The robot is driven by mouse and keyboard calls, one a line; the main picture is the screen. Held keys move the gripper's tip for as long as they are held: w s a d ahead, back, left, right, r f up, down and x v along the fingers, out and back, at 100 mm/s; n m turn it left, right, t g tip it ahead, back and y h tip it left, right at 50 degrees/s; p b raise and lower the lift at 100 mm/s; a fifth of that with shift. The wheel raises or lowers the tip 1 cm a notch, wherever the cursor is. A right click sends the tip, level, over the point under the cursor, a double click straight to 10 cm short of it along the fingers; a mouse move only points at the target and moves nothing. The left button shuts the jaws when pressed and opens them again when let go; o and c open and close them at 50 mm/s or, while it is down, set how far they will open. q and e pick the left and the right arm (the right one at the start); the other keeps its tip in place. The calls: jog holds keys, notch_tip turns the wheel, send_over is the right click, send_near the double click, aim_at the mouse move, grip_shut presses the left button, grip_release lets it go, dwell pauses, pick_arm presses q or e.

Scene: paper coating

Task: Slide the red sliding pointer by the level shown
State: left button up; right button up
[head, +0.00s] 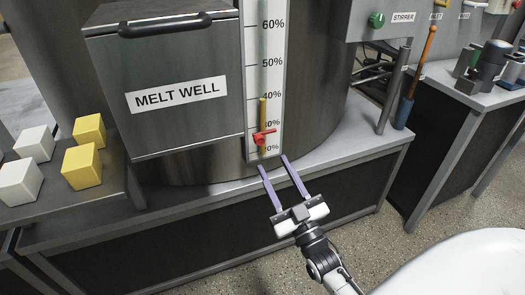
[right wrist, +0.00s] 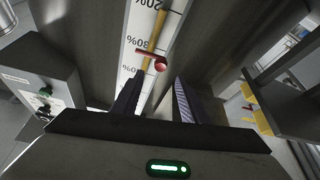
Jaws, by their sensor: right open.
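The red sliding pointer (head: 263,137) sits low on a white percentage scale (head: 265,60) on the melt well, just above the lowest visible mark. A yellow level bar (head: 262,112) rises behind it to about the 40% mark. In the right wrist view the red pointer (right wrist: 154,60) with its round knob is ahead, just beyond the fingertips. My right gripper (head: 273,162) is open, its two purple fingers aimed up at the scale, just below the pointer and apart from it. It also shows in the right wrist view (right wrist: 155,88), empty between the fingers. My left gripper is not in view.
The melt well box (head: 175,95) with a dark handle stands left of the scale. White and yellow cubes (head: 82,165) lie on a shelf at the left. A control panel (head: 385,20) and an orange-handled tool (head: 423,60) are at the right. The ledge (head: 350,150) beside the gripper is clear.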

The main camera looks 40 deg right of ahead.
aim_at(261, 142)
jog(key=x, duration=0.8)
jog(key=shift+w, duration=0.1)
jog(key=shift+c, duration=0.2)
grip_shut()
